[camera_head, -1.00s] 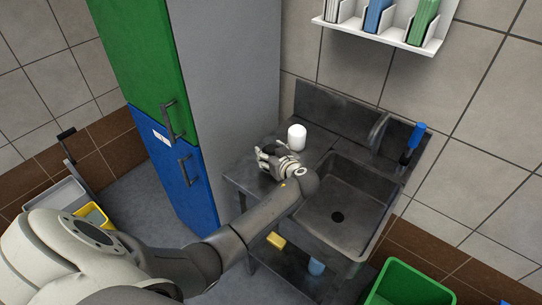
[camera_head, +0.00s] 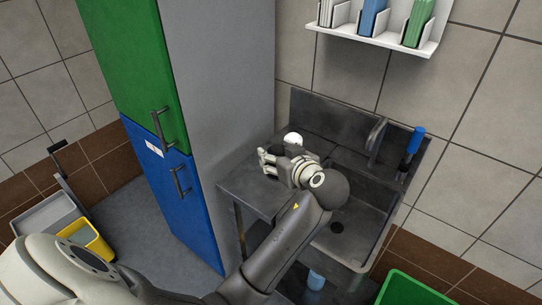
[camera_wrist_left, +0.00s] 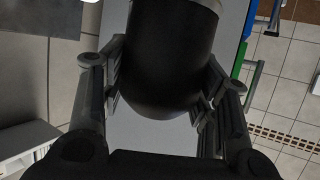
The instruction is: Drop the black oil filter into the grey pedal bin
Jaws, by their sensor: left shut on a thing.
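My left gripper (camera_head: 264,161) is over the steel counter beside the sink, its fingers pointing left in the head view. In the left wrist view the gripper (camera_wrist_left: 163,78) is shut on the black oil filter (camera_wrist_left: 165,45), a dark cylinder with a pale rim at its far end. The filter cannot be made out in the head view. A white rounded object (camera_head: 293,138) is just behind the gripper, partly hidden by it. My right gripper is not in view.
A tall cabinet with green (camera_head: 128,60) and blue (camera_head: 165,190) doors stands left of the counter (camera_head: 238,187). The sink (camera_head: 355,215) lies right of it. A green crate (camera_head: 410,288) is at lower right. Floor before the cabinet is clear.

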